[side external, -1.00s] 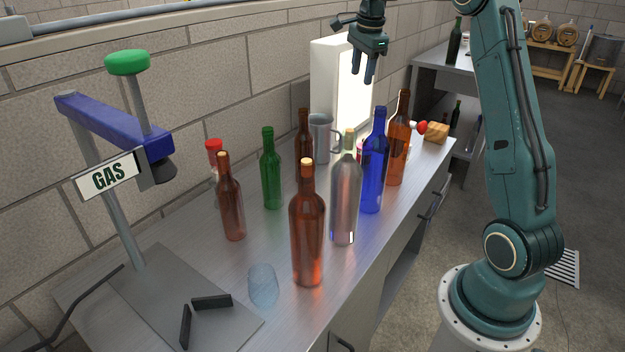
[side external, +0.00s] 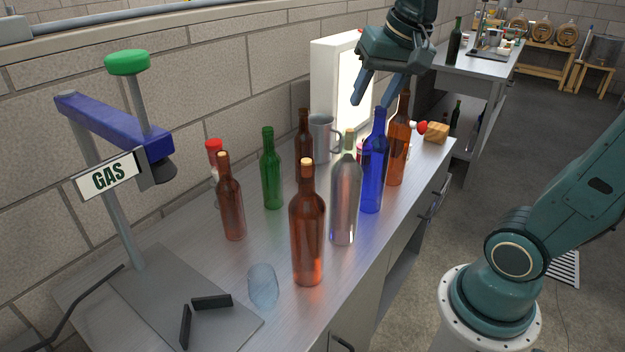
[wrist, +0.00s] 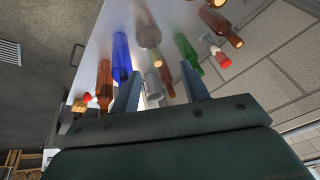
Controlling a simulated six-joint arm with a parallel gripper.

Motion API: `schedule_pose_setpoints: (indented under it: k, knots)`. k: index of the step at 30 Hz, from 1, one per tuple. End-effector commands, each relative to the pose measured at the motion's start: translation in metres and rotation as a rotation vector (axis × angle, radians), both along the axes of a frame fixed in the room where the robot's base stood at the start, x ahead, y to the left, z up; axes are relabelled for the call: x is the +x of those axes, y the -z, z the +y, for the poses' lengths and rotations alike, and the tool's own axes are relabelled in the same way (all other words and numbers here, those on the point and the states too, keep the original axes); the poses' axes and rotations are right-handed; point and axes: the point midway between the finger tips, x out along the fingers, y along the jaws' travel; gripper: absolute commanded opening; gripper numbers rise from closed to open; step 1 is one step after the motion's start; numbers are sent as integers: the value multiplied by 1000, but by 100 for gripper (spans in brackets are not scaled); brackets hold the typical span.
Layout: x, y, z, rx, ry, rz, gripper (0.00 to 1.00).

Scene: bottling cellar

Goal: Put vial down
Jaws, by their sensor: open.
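My gripper (side external: 371,102) is open and empty above the back part of the steel bench, near the blue bottle (side external: 374,165) and the rear orange-brown bottle (side external: 398,140). The wrist view shows its two fingers (wrist: 160,72) spread apart with bottles beyond them. No vial is held. A small clear container with a red cap (side external: 214,146) stands near the wall, behind the left brown bottle (side external: 231,200); its lower part is mostly hidden. It may be the vial. The red cap also shows at the right in the wrist view (wrist: 222,60).
Several bottles crowd the bench (side external: 190,236): green (side external: 271,175), clear (side external: 345,200), front brown (side external: 307,235). A grey mug (side external: 320,140) stands by the bright light panel (side external: 326,85). An upturned glass (side external: 263,287) is in front.

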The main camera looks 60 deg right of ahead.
Motion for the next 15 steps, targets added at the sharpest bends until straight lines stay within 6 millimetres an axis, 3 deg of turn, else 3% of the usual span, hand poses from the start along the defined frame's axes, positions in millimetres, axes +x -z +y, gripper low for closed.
schedule_pose_setpoints:
  k: [9, 15]
  knots:
    - [-72, 35, 44, -133, -412, -50, 45]
    - [-98, 55, 56, -193, -577, -73, 45]
